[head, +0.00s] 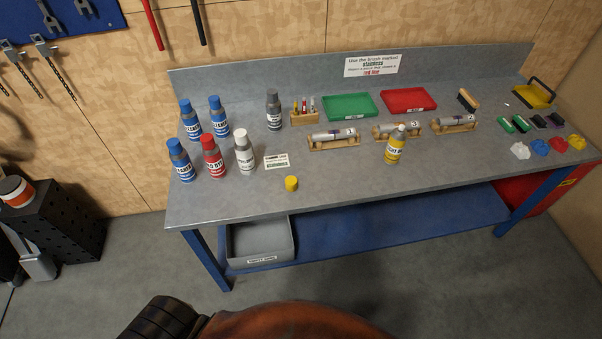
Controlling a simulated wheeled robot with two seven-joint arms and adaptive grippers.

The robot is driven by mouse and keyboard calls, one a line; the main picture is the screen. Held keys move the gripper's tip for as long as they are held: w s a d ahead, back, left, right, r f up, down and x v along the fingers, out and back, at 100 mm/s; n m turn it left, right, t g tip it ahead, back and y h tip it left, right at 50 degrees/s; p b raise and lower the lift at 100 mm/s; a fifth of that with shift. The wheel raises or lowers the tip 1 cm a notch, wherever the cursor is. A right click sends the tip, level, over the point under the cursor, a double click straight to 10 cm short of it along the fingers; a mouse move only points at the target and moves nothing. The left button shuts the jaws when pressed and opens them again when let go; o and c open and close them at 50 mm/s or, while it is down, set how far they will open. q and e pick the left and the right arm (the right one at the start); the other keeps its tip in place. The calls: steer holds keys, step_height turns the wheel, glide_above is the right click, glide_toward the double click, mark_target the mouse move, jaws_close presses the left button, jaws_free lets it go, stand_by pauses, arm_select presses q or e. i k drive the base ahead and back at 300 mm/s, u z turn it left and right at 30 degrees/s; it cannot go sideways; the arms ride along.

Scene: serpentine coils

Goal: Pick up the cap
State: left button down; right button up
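A small yellow cap (291,184) lies on the grey workbench (330,192) near its front edge, left of the middle. It stands apart from other things, with bare bench around it. A yellow-labelled spray can (396,145) stands upright farther right; its top looks pale, without a yellow cap. Neither of my grippers shows in the head view.
Several capped cans, among them a red one (213,157) and a white one (244,152), stand at the left. A small sign (277,161) lies behind the cap. Wooden cradles (334,142) hold cylinders. A green tray (350,106) and red tray (408,101) sit at the back.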

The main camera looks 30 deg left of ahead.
mark_target(291, 182)
steer(key=u, duration=0.4)
steer(key=i, duration=0.7)
steer(key=u, duration=0.65)
